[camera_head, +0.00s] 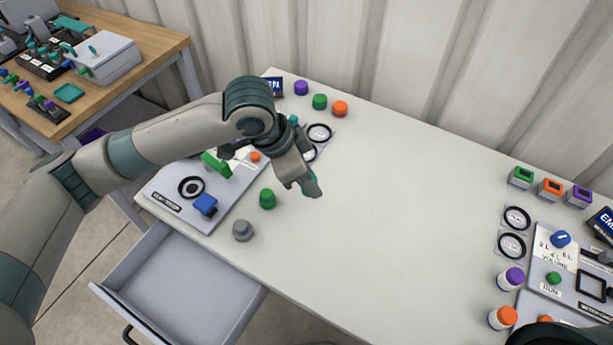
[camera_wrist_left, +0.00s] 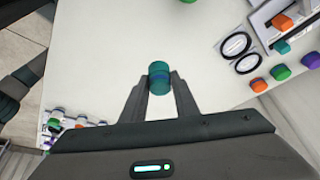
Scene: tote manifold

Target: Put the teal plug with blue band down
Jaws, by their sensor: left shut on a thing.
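My left gripper (camera_head: 308,190) is over the white table, left of its middle, in the head view. In the left wrist view its fingers (camera_wrist_left: 159,90) are shut on the teal plug with blue band (camera_wrist_left: 159,74). The plug is held between the fingertips, with the table top behind it. In the head view the plug is mostly hidden by the gripper, with only a little teal at the fingertips. I cannot tell how high it is above the table.
A green plug (camera_head: 267,198) and a grey plug (camera_head: 243,230) stand left of the gripper, beside a panel (camera_head: 172,205). An open drawer (camera_head: 180,285) juts out at the front. Purple, green and orange plugs (camera_head: 319,102) stand at the back. The table's middle is clear.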

